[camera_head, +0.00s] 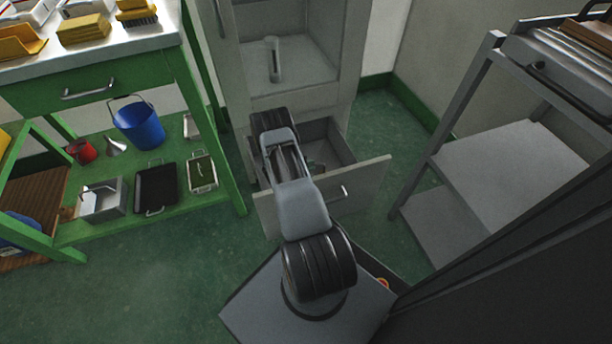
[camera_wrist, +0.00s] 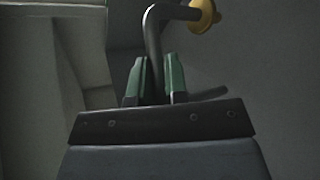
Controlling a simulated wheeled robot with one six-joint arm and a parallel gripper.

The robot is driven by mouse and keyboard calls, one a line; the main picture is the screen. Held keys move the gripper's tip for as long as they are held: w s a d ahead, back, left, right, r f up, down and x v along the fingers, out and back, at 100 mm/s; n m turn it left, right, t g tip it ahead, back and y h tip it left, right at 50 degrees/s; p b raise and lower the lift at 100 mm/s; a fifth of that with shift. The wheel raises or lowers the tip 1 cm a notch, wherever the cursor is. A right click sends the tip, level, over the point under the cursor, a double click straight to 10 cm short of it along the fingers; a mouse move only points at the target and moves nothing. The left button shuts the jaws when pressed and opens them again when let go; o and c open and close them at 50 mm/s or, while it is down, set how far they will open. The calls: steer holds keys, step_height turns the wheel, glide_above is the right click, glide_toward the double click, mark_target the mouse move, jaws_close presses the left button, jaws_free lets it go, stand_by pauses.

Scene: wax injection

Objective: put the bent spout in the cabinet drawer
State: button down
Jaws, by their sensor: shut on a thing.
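The bent spout (camera_wrist: 153,28) is a dark grey bent pipe with a yellow round end at the top right of the wrist view. My gripper (camera_wrist: 159,75), with green finger pads, is shut on its straight part, and the bend stands out beyond the fingertips. The cabinet drawer (camera_head: 362,188) is pulled open at the bottom of the grey cabinet (camera_head: 348,60) in the head view. My arm reaches over the drawer and hides much of its inside. The spout and gripper are mostly hidden in the head view, so their height relative to the drawer is unclear.
A clear cylinder (camera_head: 274,60) stands on the cabinet shelf above the drawer. A green workbench (camera_head: 185,75) with a blue bucket (camera_head: 138,125) and trays is at left. A grey metal rack (camera_head: 445,135) stands at right. Green floor (camera_head: 160,280) is clear at front left.

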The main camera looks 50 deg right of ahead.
steer(key=shift+f+b, duration=1.15)
steer(key=shift+f, duration=1.65)
steer(key=shift+f, duration=0.1)
steer(key=c, duration=1.1)
jaws_free()
